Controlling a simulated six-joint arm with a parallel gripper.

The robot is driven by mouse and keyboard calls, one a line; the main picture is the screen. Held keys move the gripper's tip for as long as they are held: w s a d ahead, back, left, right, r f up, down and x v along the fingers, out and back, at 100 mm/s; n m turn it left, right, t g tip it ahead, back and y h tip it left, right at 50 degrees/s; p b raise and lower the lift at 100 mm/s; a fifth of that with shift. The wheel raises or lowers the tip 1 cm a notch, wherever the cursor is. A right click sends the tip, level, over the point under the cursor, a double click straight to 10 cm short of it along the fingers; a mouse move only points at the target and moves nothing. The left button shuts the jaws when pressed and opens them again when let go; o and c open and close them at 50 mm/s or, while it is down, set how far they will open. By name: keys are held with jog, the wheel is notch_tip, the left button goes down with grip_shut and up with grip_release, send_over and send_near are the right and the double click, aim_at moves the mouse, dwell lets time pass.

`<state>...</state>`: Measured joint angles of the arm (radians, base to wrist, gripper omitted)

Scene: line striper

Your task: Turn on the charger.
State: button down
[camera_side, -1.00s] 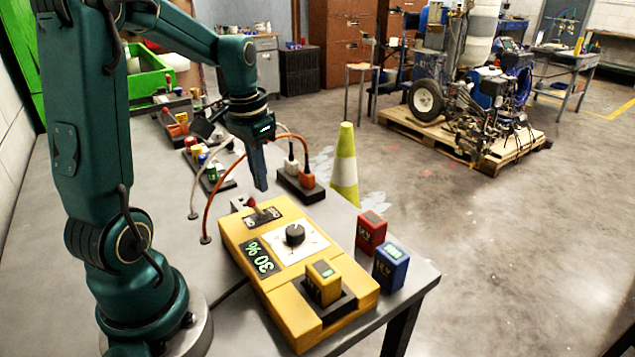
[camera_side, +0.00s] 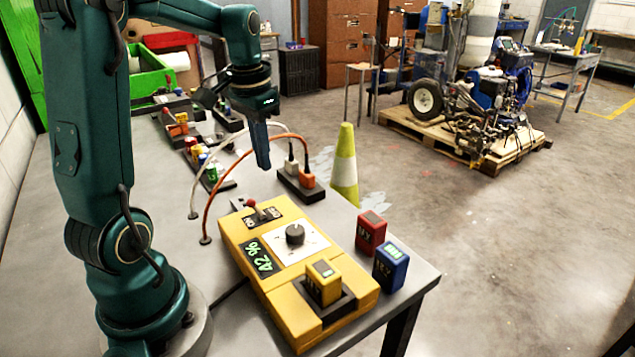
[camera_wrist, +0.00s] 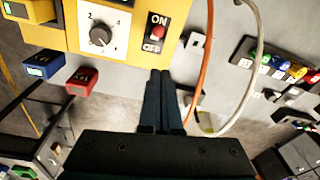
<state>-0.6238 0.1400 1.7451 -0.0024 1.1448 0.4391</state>
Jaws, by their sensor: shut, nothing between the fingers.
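The yellow charger (camera_side: 285,310) sits on the grey table, and part of it shows at the top of the wrist view (camera_wrist: 90,45). Its lit display (camera_side: 262,257) reads 42 %. A lever switch with a red knob (camera_side: 252,203) stands at its far end, beside ON and OFF labels; the knob also shows in the wrist view (camera_wrist: 158,32). I cannot tell surely which way the lever leans. A black dial (camera_side: 295,234) is on a white plate. A yellow battery (camera_side: 323,283) sits in the dock. My gripper (camera_side: 263,166) is shut and empty, above and apart from the switch.
A red battery (camera_side: 370,233) and a blue battery (camera_side: 391,266) stand right of the charger near the table edge. A power strip (camera_side: 301,186) with an orange and a white cable lies behind it. Several small coloured items (camera_side: 207,168) stand in a rack farther back.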

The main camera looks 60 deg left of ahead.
jog(key=s+r, duration=0.4)
jog(key=s, duration=0.2)
jog(key=shift+s+d+r, duration=0.15)
jog(key=shift+d+r, duration=0.05)
jog(key=shift+d, duration=0.05)
jog(key=s+d+f+m+t, duration=0.2)
jog(key=d+f+t, duration=0.1)
jog(key=d, duration=1.3)
jog(key=shift+f+t+h, duration=0.2)
jog(key=shift+t+h, duration=0.1)
jog(key=shift+t, duration=0.5)
jog(key=shift+s, duration=0.1)
